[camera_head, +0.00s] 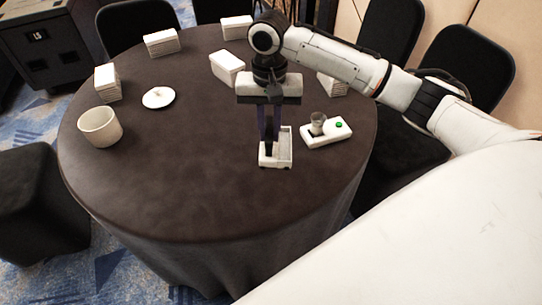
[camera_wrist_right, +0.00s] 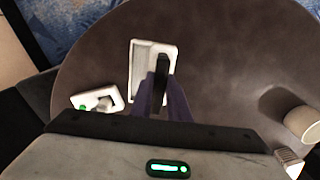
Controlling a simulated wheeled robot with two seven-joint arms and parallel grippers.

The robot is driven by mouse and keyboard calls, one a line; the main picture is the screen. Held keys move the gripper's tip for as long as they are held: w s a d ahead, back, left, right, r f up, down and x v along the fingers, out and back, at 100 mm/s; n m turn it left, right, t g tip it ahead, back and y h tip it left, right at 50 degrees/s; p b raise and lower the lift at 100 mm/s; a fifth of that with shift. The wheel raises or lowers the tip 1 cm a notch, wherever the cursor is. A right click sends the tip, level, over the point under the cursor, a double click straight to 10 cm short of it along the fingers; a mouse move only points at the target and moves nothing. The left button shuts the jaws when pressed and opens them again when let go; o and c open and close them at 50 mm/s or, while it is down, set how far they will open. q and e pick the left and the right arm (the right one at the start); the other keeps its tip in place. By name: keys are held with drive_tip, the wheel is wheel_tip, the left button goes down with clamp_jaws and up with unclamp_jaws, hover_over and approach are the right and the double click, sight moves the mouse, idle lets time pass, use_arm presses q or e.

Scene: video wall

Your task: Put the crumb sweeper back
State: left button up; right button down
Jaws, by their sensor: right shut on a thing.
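The crumb sweeper, a slim dark bar (camera_wrist_right: 161,78), stands between the purple fingers of my right gripper (camera_head: 269,138), which is shut on it. The bar also shows in the wrist view over one side of a shallow white tray (camera_wrist_right: 143,62). In the head view the tray (camera_head: 284,152) lies on the round table below the gripper, near the table's front right. The sweeper's lower end is at or just above the tray; I cannot tell if it touches the tray's floor. My left gripper is not in view.
A white holder with a green dot (camera_head: 339,125) and a small cup (camera_head: 318,122) stands right of the tray.

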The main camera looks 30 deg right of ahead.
wheel_tip(320, 180, down, 10)
drive_tip(key=shift+s+r, duration=0.15)
drive_tip(key=shift+r, duration=0.05)
drive_tip(key=c, duration=1.7)
unclamp_jaws()
drive_tip(key=shift+d, duration=0.1)
drive_tip(key=shift+r, duration=0.1)
wheel_tip(320, 180, up, 12)
drive_tip(key=shift+f, duration=0.1)
